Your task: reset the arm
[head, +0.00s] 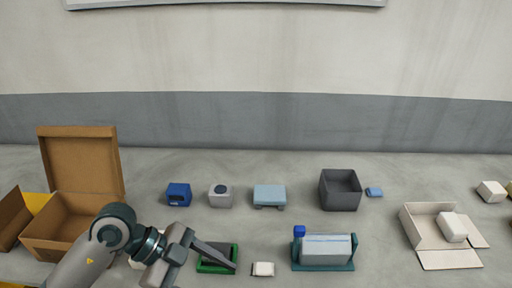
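My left arm comes in from the lower left. Its gripper (222,258) points right, with a dark finger over a green-rimmed tray (220,246). The second finger cannot be made out, so I cannot tell whether the gripper is open or shut, or whether it touches the tray. No held object shows. My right arm and gripper are not in view.
An open cardboard box (80,160) stands at the left. A blue box (178,194), a grey box (220,195), a light-blue item (269,195) and a dark bin (341,197) stand behind. A teal-framed holder (325,266) and white carton (450,260) lie to the right.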

